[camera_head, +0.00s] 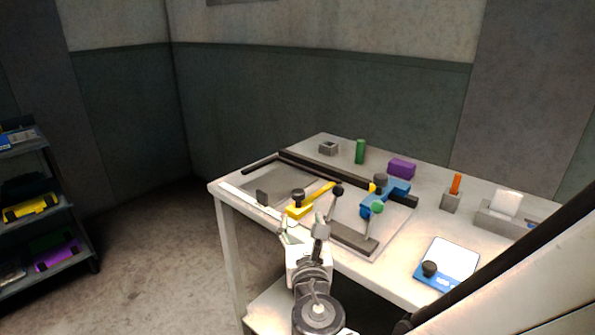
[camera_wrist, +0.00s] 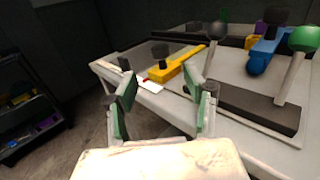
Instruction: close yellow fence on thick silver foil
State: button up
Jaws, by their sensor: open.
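The yellow fence (camera_head: 323,190) is a yellow bar with a block and a black knob at its near end, on the table fixture. In the wrist view the fence (camera_wrist: 190,60) lies ahead of my gripper, running away to the upper right. A grey, foil-like flat sheet (camera_head: 280,184) lies left of the fence; I cannot tell its thickness. My gripper (camera_head: 302,228) is at the table's front edge, just short of the fence block. In the wrist view its two green-padded fingers (camera_wrist: 162,100) are apart with nothing between them.
A blue clamp (camera_head: 384,197) and upright levers with black (camera_head: 338,191) and green (camera_head: 377,208) knobs stand right of the fence. A green cylinder (camera_head: 360,151) and purple block (camera_head: 402,168) stand behind. A blue-and-white plate (camera_head: 447,262) lies at right. A shelf (camera_head: 40,205) stands far left.

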aim_at(299, 197)
jog(key=w, duration=0.4)
jog(key=w+b, duration=0.1)
jog(key=w, duration=0.6)
jog(key=shift+w+a+b, duration=0.35)
jog(key=shift+w+b, duration=0.05)
grip_shut()
